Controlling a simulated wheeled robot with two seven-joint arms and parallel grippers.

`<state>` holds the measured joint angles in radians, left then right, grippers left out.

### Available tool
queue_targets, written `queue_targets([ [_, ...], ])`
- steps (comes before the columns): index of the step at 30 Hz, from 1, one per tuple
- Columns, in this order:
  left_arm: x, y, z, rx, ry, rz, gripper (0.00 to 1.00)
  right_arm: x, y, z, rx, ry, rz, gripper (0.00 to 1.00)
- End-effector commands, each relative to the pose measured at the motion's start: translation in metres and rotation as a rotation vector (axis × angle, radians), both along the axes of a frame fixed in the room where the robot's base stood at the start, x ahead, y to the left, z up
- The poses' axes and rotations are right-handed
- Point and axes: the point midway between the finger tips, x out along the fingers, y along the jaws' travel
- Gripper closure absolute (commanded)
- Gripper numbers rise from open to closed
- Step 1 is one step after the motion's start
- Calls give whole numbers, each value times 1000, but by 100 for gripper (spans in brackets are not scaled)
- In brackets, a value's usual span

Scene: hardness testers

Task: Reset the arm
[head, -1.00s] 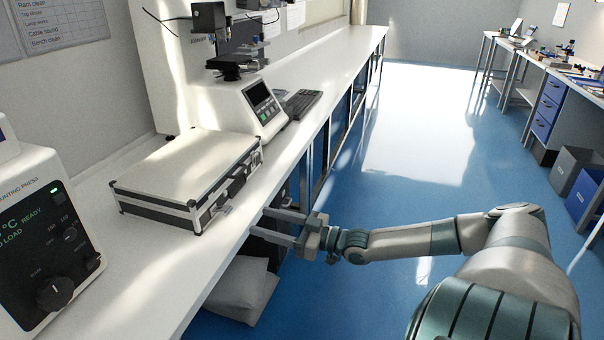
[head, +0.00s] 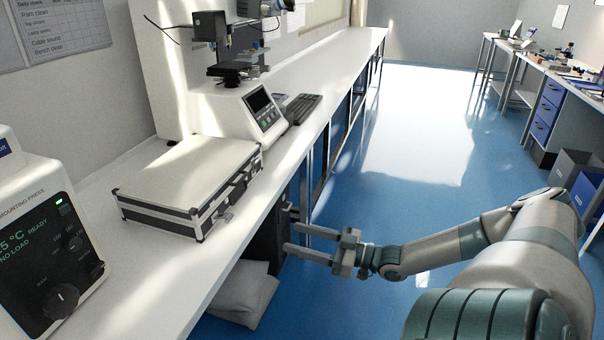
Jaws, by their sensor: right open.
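My right gripper (head: 292,240) is in the middle of the head view, at the end of my right arm, which comes in from the lower right. Its two fingers are apart and point left toward the bench's front side. Nothing is between them. It is over the blue floor, to the right of the bench edge and the closed case (head: 190,178). My left gripper is not in view.
The floor (head: 400,190) is clear toward the back.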

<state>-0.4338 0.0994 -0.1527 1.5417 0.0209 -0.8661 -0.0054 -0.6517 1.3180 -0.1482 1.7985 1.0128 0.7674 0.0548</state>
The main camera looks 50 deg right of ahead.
Motion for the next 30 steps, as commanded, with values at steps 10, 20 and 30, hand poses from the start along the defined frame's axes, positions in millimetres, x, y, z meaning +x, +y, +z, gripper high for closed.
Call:
queue_targets([
  [10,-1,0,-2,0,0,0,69,-2,-1,0,0,0,0,46],
  [20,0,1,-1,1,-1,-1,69,-2,-1,0,0,0,0,46],
  [30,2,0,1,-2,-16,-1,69,-13,-7,-36,-33,49,-41,46],
])
